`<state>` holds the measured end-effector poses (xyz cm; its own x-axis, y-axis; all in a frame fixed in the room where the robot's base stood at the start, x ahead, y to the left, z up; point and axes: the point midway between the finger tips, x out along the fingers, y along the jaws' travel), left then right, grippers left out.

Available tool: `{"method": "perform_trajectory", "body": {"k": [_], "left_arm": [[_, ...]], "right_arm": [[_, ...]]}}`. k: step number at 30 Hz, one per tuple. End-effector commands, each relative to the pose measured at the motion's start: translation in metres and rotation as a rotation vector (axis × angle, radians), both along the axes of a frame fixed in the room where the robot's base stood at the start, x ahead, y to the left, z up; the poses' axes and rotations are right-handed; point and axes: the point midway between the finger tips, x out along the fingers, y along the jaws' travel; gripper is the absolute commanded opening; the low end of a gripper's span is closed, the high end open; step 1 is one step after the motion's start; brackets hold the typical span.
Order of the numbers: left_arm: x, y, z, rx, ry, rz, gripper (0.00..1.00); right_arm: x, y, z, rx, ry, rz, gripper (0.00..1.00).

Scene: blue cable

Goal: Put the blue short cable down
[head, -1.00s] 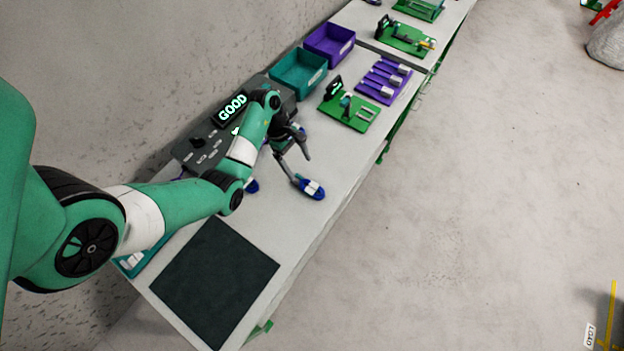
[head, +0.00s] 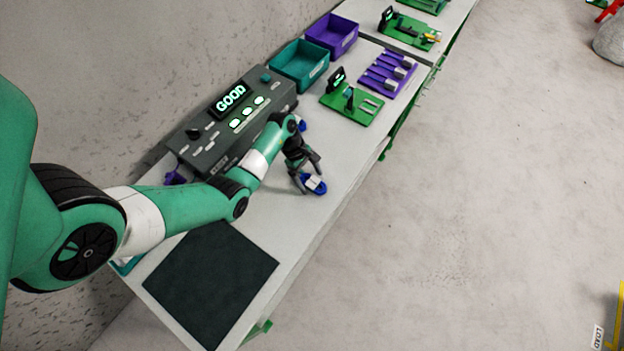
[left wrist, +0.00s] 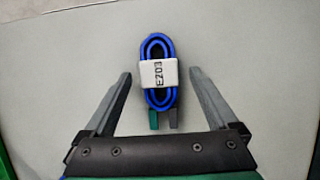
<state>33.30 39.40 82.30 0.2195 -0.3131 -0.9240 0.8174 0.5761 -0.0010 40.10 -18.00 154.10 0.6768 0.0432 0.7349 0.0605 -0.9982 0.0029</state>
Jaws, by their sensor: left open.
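The blue short cable (head: 315,185) is a small coiled bundle with a white label band, lying on the light table near its front edge. In the left wrist view the cable (left wrist: 148,47) lies flat, with a label and a green and a grey connector end pointing toward my gripper. My left gripper (head: 306,184) is open right beside the cable. In the left wrist view the left gripper's fingertips (left wrist: 160,82) are spread wide on both sides of the cable's near end, apart from it. My right gripper is not in view.
A grey tester (head: 228,120) showing GOOD stands behind the arm. Teal (head: 301,65) and purple bins (head: 331,35), a green fixture (head: 352,104) and a purple rack (head: 387,75) stand farther along. A dark mat (head: 210,285) lies near.

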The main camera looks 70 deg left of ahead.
Motion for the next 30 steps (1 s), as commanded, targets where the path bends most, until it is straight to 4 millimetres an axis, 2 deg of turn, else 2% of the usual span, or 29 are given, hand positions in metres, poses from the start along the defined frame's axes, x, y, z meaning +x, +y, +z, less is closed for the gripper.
{"method": "perform_trajectory", "body": {"k": [1, 8, 23, 30], "left_arm": [[0.0009, -0.0015, -0.0047, 0.000, 0.000, -0.001, 0.93], [0.0013, -0.0015, -0.0040, 0.001, -0.001, 0.000, 0.91], [0.0012, -0.0015, -0.0039, 0.001, -0.001, 0.000, 0.01], [0.0013, -0.0013, -0.0029, 0.001, -0.001, 0.000, 0.00]], "right_arm": [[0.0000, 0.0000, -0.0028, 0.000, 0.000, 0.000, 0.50], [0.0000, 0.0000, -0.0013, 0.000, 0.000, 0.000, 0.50], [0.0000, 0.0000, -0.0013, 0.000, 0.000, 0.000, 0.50], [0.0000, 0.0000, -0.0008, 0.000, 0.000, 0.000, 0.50]]}}
